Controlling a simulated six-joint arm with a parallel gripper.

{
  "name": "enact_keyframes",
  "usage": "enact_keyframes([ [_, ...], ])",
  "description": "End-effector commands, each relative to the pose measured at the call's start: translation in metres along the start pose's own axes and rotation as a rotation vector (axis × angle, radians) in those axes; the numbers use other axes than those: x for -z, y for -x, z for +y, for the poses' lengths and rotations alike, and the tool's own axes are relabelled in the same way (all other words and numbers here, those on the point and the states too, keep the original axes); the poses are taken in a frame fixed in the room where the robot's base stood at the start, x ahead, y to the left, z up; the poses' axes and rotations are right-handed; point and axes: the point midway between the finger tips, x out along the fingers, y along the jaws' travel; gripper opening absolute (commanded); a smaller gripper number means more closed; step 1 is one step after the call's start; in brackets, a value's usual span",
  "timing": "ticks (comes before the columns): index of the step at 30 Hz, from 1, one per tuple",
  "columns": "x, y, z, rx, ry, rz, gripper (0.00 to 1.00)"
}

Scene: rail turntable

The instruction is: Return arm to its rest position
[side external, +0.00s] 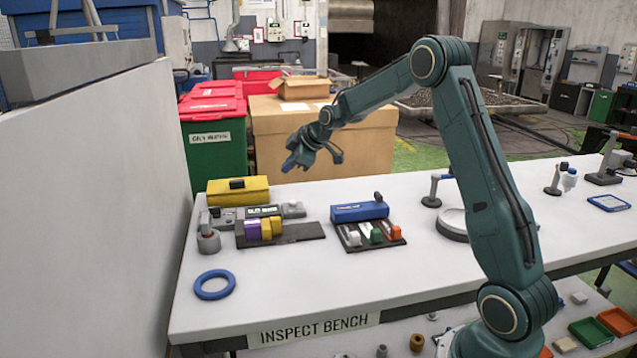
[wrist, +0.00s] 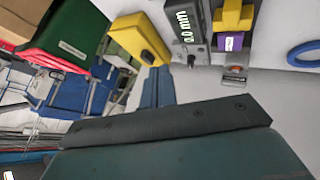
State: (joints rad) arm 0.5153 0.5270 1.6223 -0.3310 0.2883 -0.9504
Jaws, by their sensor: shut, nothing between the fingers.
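My gripper (side external: 297,161) hangs in the air beyond the back edge of the bench, in front of a cardboard box. It is shut and empty, clear of everything on the bench. My arm reaches from the front right of the bench up to an elbow and then down to the left. The white inspect bench (side external: 275,290) lies below it.
On the bench stand a yellow case (side external: 238,191), a gauge unit (wrist: 192,22) with yellow and purple blocks, a blue-lidded tray (side external: 360,212) and a blue ring (side external: 214,285). Behind are the cardboard box (side external: 330,155) and a green bin (side external: 218,150). A grey wall (side external: 100,200) stands left.

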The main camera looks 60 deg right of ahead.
Motion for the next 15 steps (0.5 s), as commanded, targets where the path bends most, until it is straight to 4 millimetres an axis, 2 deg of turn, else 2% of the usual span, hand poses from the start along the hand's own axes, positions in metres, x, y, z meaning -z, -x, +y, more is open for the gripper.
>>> enact_keyframes([
  [1,0.011,0.015,-0.008,0.006,-0.012,-0.003,0.00],
  [6,0.033,0.057,-0.038,0.029,-0.069,-0.025,0.00],
  [15,0.055,0.130,-0.095,0.060,-0.177,-0.066,0.00],
])
